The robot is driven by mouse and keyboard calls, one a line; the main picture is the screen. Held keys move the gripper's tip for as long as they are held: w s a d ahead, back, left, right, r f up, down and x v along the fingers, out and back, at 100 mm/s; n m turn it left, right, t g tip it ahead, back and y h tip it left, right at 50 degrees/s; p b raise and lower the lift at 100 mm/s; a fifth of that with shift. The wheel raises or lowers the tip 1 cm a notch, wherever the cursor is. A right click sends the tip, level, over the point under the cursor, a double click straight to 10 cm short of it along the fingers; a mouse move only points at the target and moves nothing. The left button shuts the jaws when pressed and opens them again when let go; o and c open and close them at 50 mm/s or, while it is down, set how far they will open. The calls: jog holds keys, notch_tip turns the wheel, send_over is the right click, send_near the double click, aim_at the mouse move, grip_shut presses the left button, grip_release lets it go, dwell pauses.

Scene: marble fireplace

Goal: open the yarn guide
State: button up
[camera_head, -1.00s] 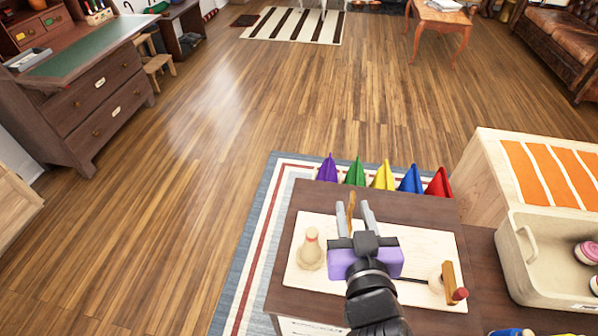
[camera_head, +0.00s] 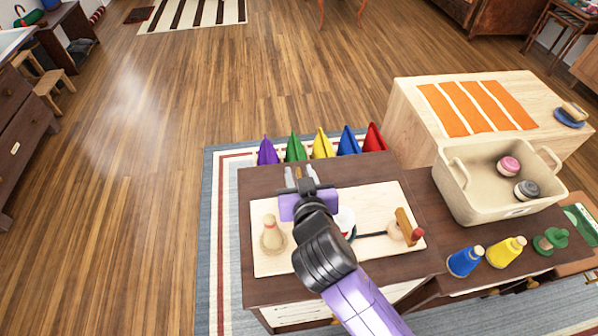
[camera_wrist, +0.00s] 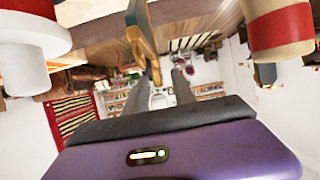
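A pale board (camera_head: 268,262) on a dark cabinet carries a small winding device. On it are a pin-shaped wooden post (camera_head: 272,236) with a red band, a white round part (camera_head: 347,222) partly hidden by my arm, and a wooden crank (camera_head: 405,222) with a red knob. A slim wooden piece that looks like the yarn guide (camera_wrist: 143,40) stands between my fingers in the wrist view. My gripper (camera_head: 300,175) is open at the board's far edge, with its fingers on either side of that piece. Whether either finger touches it is unclear.
Several coloured cones, including a yellow one (camera_head: 322,145), stand just beyond the cabinet. A beige bin (camera_head: 455,190) holds yarn-like rolls at right, before a wooden chest (camera_head: 400,110) with orange strips. Open floor lies left.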

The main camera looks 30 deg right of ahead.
jog(key=shift+w+f, duration=0.1)
jog(key=shift+w, duration=0.1)
jog(key=shift+c, duration=0.2)
grip_shut()
dwell(1.2)
